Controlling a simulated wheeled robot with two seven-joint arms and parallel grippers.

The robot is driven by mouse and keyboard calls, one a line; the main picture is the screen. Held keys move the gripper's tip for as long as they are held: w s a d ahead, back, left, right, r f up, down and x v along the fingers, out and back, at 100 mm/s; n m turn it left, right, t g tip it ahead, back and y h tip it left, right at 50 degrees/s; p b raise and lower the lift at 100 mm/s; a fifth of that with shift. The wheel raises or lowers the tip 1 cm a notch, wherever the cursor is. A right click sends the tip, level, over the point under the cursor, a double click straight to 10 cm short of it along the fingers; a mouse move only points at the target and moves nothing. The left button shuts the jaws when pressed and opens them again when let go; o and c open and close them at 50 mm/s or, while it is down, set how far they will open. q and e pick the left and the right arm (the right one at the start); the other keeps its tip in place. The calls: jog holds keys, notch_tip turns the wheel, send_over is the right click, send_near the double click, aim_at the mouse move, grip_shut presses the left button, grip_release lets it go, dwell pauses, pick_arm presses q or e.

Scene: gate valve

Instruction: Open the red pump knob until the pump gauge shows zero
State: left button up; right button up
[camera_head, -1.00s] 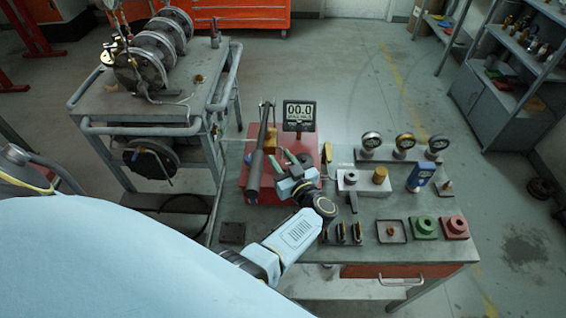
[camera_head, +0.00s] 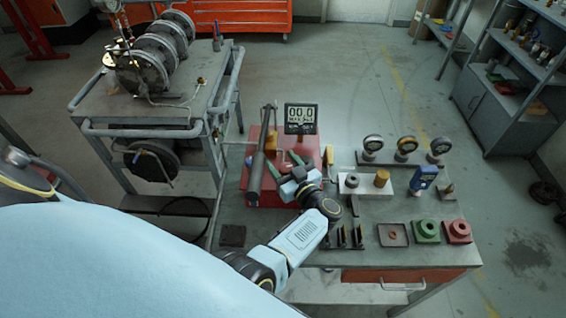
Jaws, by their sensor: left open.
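The red pump (camera_head: 252,198) stands on the workbench, with a long dark lever handle (camera_head: 258,165) on its left side. My right gripper is not in view.
A white block (camera_head: 355,187), a blue device (camera_head: 423,178), a green block (camera_head: 426,230) and a red block (camera_head: 458,231) stand to the right. A cart (camera_head: 160,105) is at left.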

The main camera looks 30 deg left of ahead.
pick_arm(q)
jog(key=v, duration=0.7)
jog(key=shift+d+p, duration=0.25)
jog(key=shift+p, duration=0.05)
jog(key=shift+s, duration=0.15)
